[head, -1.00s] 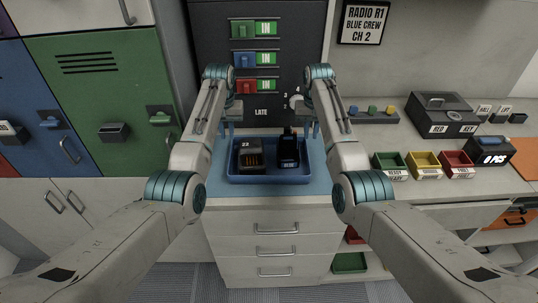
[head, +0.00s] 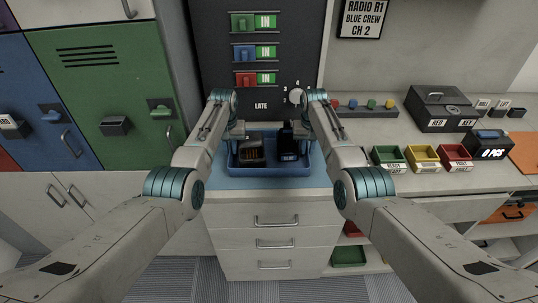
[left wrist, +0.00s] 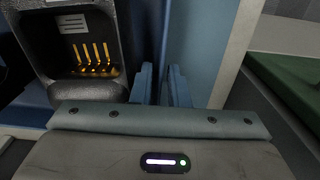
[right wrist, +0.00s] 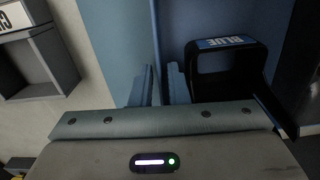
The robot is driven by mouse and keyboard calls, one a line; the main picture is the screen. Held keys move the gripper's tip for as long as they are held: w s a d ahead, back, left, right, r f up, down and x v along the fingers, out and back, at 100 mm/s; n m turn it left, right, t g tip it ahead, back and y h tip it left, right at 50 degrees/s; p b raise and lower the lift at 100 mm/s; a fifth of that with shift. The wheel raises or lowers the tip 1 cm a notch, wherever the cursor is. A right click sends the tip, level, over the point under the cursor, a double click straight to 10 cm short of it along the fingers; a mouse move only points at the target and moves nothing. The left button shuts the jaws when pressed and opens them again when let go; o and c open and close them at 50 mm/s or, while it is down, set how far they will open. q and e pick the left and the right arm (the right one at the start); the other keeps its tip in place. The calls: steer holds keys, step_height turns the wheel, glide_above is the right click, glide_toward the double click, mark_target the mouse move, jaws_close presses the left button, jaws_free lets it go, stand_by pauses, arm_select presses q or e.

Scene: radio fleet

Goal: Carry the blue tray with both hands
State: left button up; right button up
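The blue tray (head: 268,171) rests on the light-blue counter top. Narrow gaps show beside both walls, so both look open. Arm links hide the fingertips in the head view.
A dark panel with coloured switches (head: 258,52) and a knob stands behind the tray. Right of it lie a small peg strip (head: 362,105), green, yellow and red bins (head: 424,157), and a black key box (head: 440,110). Lockers (head: 110,90) stand at left.

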arm_select(q)
steer(key=shift+w+f, duration=0.1)
steer(key=shift+f, duration=0.45)
arm_select(e)
steer(key=shift+w+f, duration=0.1)
steer(key=shift+f, duration=0.45)
arm_select(q)
steer(key=shift+r, duration=0.1)
jaws_close()
arm_select(e)
steer(key=shift+r, duration=0.1)
jaws_close()
arm_select(q)
steer(key=shift+r, duration=0.2)
arm_select(e)
steer(key=shift+r, duration=0.15)
